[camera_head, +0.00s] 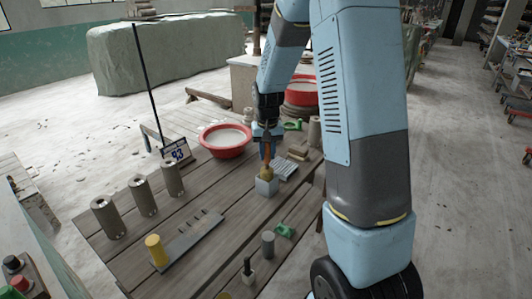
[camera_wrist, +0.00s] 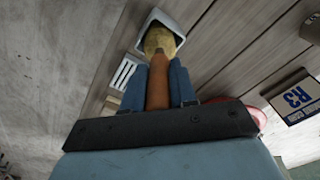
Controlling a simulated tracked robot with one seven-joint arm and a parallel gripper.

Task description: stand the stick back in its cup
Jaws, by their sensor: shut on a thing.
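My gripper (camera_head: 266,146) points down over the wooden table and is shut on the brown handle of the stick (camera_wrist: 158,82). The stick is roughly upright, with a yellowish rounded head (camera_head: 265,173) at its lower end. The square grey cup (camera_head: 267,188) stands on the table directly below. In the wrist view, the head overlaps the opening of the cup (camera_wrist: 176,15), whose pale rim shows around it. I cannot tell how deep the head sits inside the cup. My two blue fingers flank the handle in the wrist view.
A ribbed grey block (camera_head: 285,170) lies just right of the cup.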

